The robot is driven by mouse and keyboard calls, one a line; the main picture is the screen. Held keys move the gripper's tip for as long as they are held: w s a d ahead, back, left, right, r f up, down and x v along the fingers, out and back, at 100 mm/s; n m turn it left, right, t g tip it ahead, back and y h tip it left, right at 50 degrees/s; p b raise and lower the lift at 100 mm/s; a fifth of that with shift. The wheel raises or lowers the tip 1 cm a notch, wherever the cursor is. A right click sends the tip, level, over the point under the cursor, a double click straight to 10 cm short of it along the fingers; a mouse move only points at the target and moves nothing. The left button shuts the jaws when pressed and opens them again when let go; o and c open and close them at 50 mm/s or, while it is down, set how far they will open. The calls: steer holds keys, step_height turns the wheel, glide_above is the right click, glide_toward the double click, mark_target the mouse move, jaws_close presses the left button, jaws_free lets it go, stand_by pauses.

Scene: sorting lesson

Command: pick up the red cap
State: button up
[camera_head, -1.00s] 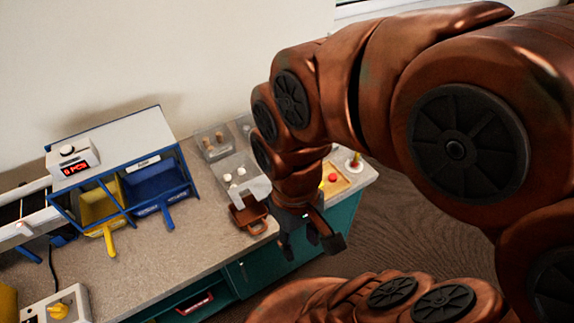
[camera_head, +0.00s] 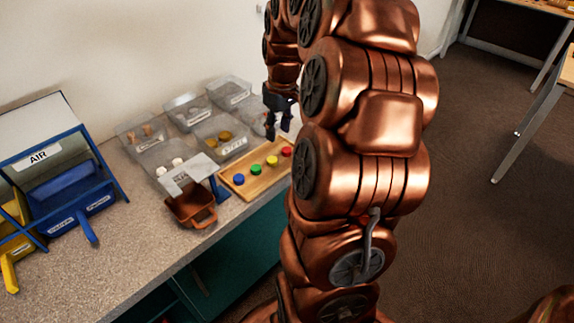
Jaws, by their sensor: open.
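The red cap (camera_head: 287,151) sits at the right end of a wooden tray (camera_head: 239,188) on the counter, in a row with a yellow cap (camera_head: 272,160), a green cap (camera_head: 255,169) and a blue cap (camera_head: 239,179). My gripper (camera_head: 277,130) is open and points down, above and slightly behind the red cap in the picture. It looks empty and apart from the cap. My arm stands just right of the tray and hides what lies beyond its right end.
Several clear bins stand behind the tray, one of them holding brown pieces (camera_head: 226,136). A brown scoop-like container (camera_head: 191,206) stands left of the tray near the counter's front edge. A blue-framed rack (camera_head: 70,190) with blue and yellow bins is at the left.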

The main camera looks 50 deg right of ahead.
steer(key=b, duration=0.1)
glide_toward(287, 149)
steer(key=f, duration=0.1)
steer(key=shift+s+f, duration=0.15)
steer(key=shift+f, duration=0.45)
steer(key=shift+s+f, duration=0.2)
steer(key=shift+f, duration=0.4)
steer(key=shift+w+a+f, duration=0.1)
steer(key=shift+w+f, duration=0.15)
steer(key=shift+f, duration=0.65)
steer(key=shift+w+f, duration=0.25)
steer(key=shift+f, duration=0.65)
steer(key=shift+w+a+f, duration=0.1)
steer(key=shift+w+f, duration=0.1)
steer(key=shift+f, duration=0.65)
steer(key=c, duration=0.4)
